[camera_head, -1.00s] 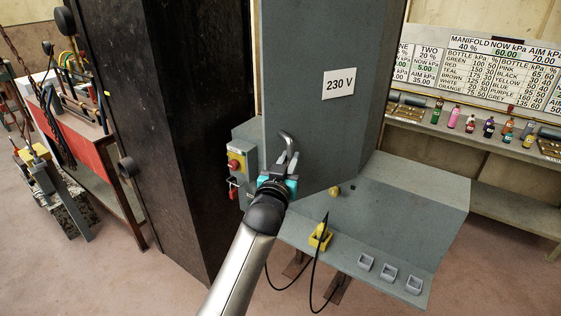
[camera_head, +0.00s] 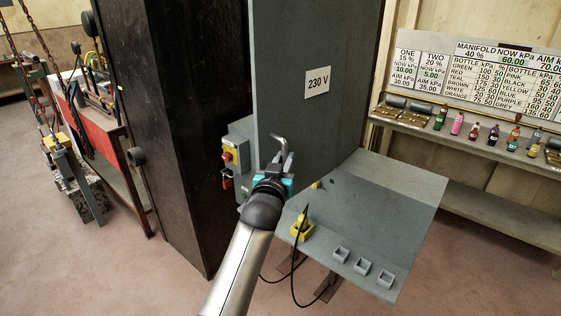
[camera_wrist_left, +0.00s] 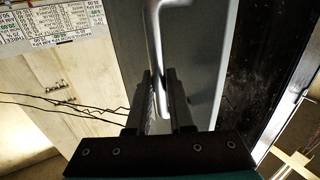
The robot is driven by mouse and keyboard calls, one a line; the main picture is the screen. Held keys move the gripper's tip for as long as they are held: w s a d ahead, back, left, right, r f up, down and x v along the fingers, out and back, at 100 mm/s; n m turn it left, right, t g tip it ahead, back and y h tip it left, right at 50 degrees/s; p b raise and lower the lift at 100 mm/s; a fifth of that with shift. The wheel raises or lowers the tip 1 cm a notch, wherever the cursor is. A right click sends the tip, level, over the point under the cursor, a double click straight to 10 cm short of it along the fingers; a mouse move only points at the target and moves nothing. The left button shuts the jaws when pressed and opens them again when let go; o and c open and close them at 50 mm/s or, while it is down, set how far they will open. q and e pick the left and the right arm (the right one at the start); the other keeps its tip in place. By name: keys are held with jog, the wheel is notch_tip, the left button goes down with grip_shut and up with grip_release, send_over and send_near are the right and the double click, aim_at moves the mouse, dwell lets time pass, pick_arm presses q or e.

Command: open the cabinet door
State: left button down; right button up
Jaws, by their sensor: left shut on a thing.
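The grey cabinet door (camera_head: 300,115) carries a "230 V" label (camera_head: 317,82) and hangs ajar, its free edge toward me. A bent metal handle (camera_head: 281,148) is on its lower part near that edge. My left gripper (camera_head: 276,170) is shut on this handle. In the left wrist view the handle (camera_wrist_left: 154,45) runs down between the two fingers (camera_wrist_left: 160,105), beside the grey door panel (camera_wrist_left: 205,60). My right gripper does not show in either view.
A dark tall panel (camera_head: 185,130) stands left of the door. Right of and below it is a grey sloped console (camera_head: 375,205) with a yellow socket (camera_head: 301,228) and black cables. A switch box (camera_head: 236,155) sits behind the door. Bottles line a shelf (camera_head: 480,148). Floor is clear at lower left.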

pick_arm(q)
jog(key=shift+r, duration=0.25)
jog(key=c, duration=1.1)
grip_release()
jog(key=shift+d, duration=0.1)
jog(key=o, duration=0.3)
jog(key=shift+f, duration=0.15)
jog(key=s+a, duration=0.2)
jog(key=s, duration=1.3)
jog(key=shift+a, duration=0.3)
